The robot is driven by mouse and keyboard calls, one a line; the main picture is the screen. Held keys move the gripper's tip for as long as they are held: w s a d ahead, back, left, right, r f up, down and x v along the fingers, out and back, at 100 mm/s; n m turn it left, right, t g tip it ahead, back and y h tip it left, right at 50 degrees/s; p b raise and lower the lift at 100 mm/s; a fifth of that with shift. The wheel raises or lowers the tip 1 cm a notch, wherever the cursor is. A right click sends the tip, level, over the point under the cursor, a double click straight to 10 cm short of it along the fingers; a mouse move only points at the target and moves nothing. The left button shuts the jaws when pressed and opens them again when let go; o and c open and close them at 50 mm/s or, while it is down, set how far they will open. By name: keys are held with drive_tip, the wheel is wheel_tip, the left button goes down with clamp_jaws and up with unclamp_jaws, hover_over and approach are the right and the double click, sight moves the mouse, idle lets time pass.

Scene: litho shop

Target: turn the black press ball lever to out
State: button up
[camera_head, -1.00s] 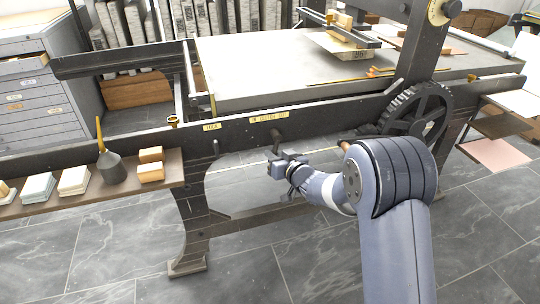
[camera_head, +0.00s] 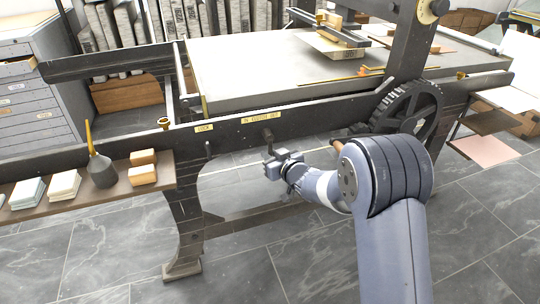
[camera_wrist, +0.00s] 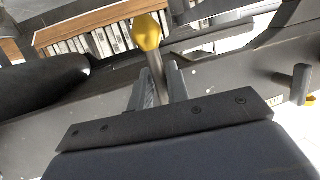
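A short dark lever (camera_head: 267,134) sits on the front rail of the black press, below a yellow label strip (camera_head: 260,118) that appears to read in and out. My gripper (camera_head: 268,158) is just below the lever, close to it; its body hides the lever's lower part. In the wrist view, my gripper's two fingers (camera_wrist: 160,82) stand apart. A metal stem (camera_wrist: 157,75) with a yellow knob (camera_wrist: 147,32) shows between and beyond them. I cannot tell whether it touches either finger, or for certain that it is this lever.
A smaller peg (camera_head: 208,149) hangs under the lock label (camera_head: 204,127), left of the lever. The spoked wheel (camera_head: 407,108) and its wooden handle (camera_head: 336,144) are to the right. A shelf (camera_head: 98,199) with blocks and a dark bottle juts out at left.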

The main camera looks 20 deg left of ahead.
drive_tip(key=o, duration=0.3)
drive_tip(key=p+v, duration=0.2)
drive_tip(key=v, duration=0.8)
drive_tip(key=shift+s+d+r+p, duration=0.1)
drive_tip(key=shift+s+d+p, duration=0.15)
drive_tip(key=shift+d+p, duration=0.1)
drive_tip(key=b+x, duration=0.2)
drive_tip(key=x, duration=0.9)
drive_tip(key=shift+b, duration=0.35)
